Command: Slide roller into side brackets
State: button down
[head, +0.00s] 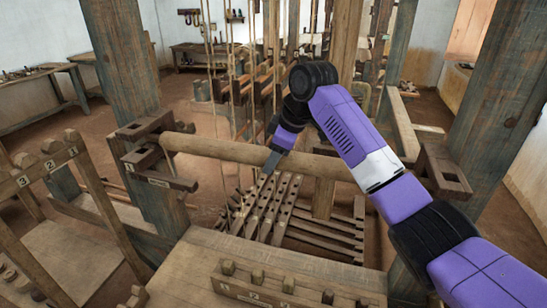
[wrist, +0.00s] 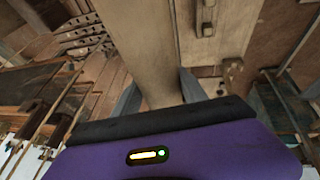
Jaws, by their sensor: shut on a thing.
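The roller (head: 220,150) is a long pale wooden bar spanning the loom, nearly level in the head view. My gripper (head: 273,158) is shut on it near its middle. In the wrist view, my gripper's grey fingers (wrist: 160,92) stand on both sides of the roller (wrist: 143,45). The left bracket (head: 145,127) is a dark wooden fitting on the left post, and the roller's left end is close beside it; I cannot tell whether they touch. The right bracket (head: 445,172) is on the right post. My purple arm hides the roller's right end.
Thick posts stand at left (head: 125,60) and right (head: 505,80). Several treadles (head: 268,210) lie below the roller, and hanging cords and frames are behind it. A numbered rack (head: 55,160) stands at left. A plank with pegs (head: 265,288) is at the front.

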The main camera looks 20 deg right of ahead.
jog(key=c, duration=0.6)
grip_release()
jog(key=shift+r, duration=0.2)
jog(key=shift+o, duration=0.2)
jog(key=shift+f, duration=0.3)
jog(key=b+v, duration=0.2)
jog(key=v, duration=0.6)
jog(key=shift+r, duration=0.15)
jog(key=p+v, duration=0.5)
jog(key=v, duration=0.2)
